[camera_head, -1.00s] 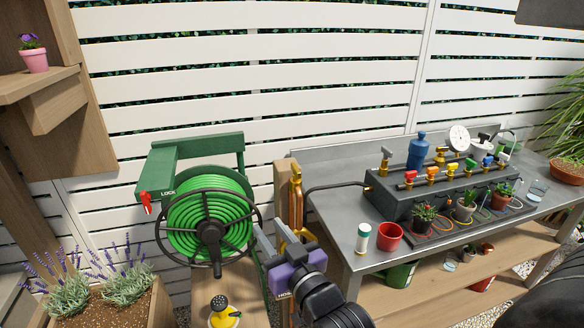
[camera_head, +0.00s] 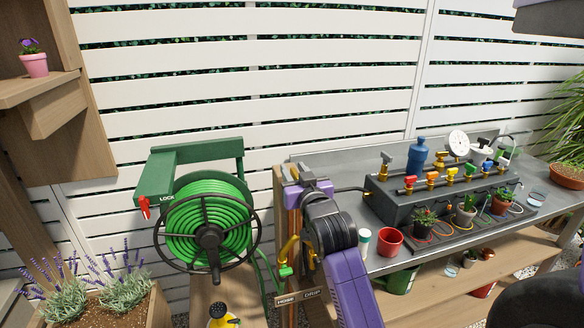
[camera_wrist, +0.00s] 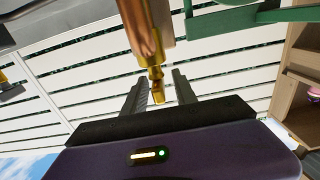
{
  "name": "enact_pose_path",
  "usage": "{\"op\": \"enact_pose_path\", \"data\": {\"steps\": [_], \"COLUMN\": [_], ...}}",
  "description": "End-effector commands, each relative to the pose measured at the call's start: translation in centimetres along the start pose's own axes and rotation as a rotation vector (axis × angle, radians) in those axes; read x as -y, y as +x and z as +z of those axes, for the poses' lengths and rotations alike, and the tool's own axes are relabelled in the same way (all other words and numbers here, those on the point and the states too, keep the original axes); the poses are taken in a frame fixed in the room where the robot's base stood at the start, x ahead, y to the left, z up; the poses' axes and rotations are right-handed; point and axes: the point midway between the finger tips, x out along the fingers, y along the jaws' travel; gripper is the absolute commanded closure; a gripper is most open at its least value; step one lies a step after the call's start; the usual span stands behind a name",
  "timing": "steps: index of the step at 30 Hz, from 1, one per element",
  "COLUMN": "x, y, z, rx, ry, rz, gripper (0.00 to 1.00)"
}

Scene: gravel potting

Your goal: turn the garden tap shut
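A copper pipe (camera_head: 292,224) runs up a wooden post (camera_head: 279,192) left of the metal bench. A brass outlet (camera_head: 289,250) hangs lower down, above a green hose connector (camera_head: 285,271). My gripper (camera_head: 296,172) is at the upper end of the pipe and hides the tap's top in the head view. In the wrist view, the copper pipe (camera_wrist: 143,30) comes down from the top edge to a brass end piece (camera_wrist: 156,86). My gripper (camera_wrist: 160,84) is open there, with a finger on each side of the brass piece and gaps visible. Contact cannot be told.
A green hose reel (camera_head: 210,225) with a red LOCK lever (camera_head: 144,207) stands left of the post. HOSE and DRIP signs (camera_head: 300,296) sit low on it. The bench (camera_head: 395,262) at right holds a red pot (camera_head: 389,241), a dark valve manifold (camera_head: 400,205) and small plants.

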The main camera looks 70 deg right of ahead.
Motion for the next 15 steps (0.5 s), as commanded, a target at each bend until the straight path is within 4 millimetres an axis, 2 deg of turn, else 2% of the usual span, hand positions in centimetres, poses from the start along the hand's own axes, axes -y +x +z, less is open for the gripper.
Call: {"op": "enact_pose_path", "data": {"steps": [6,15], "x": [0.0,0.0], "y": [1.8,2.0], "z": [0.0,0.0], "rx": [-0.001,-0.001], "ry": [-0.001,0.000], "rz": [0.001,0.000], "gripper": [0.66,0.68]}}
